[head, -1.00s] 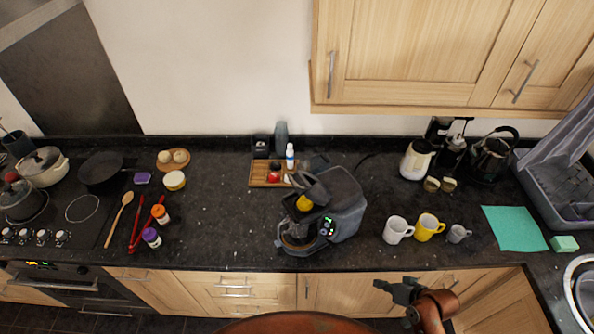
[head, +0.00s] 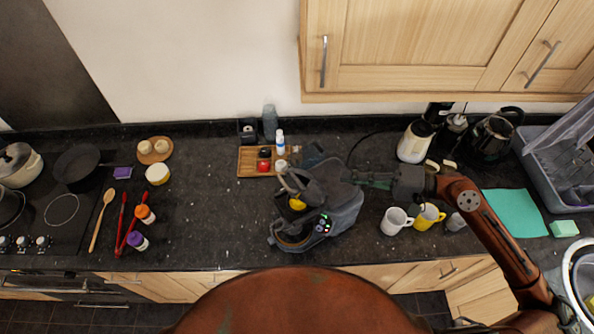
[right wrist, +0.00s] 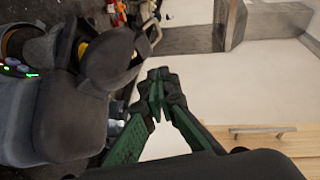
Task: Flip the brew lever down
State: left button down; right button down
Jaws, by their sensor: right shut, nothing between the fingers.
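The dark grey coffee machine (head: 338,205) stands on the counter with lit green buttons and a yellow part on its front. It fills the left of the right wrist view (right wrist: 70,120). A grey looped lever (right wrist: 153,32) sticks out from the machine's head in that view; in the head view it is small, and its exact angle is hard to tell. My right gripper (head: 360,180) is just right of the machine's upper back. In the right wrist view its green fingers (right wrist: 158,88) are closed together and empty, apart from the lever. My left gripper is out of view.
White (head: 393,222) and yellow (head: 427,217) mugs stand below my right forearm. A kettle (head: 492,135) and a white-bodied appliance (head: 414,142) are behind it. A wooden tray (head: 246,162) with small items sits left of the machine.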

aim_at(298, 185)
jog(key=shift+a+r, duration=0.1)
jog(key=shift+r, duration=0.1)
jog(key=shift+a, duration=0.25)
jog(key=p+x, duration=0.2)
jog(key=x, duration=0.2)
jog(key=p+x, duration=0.2)
jog(key=x, duration=0.3)
jog(key=shift+a+r, duration=0.2)
jog(key=a, duration=0.1)
jog(key=s+a+p, duration=0.1)
jog(key=a+f+p, duration=0.1)
jog(key=shift+s, duration=0.15)
jog(key=shift+s+a+f, duration=0.15)
jog(key=shift+s+a, duration=0.15)
jog(key=shift+a, duration=0.05)
jog(key=shift+f, duration=0.1)
jog(key=shift+w, duration=0.1)
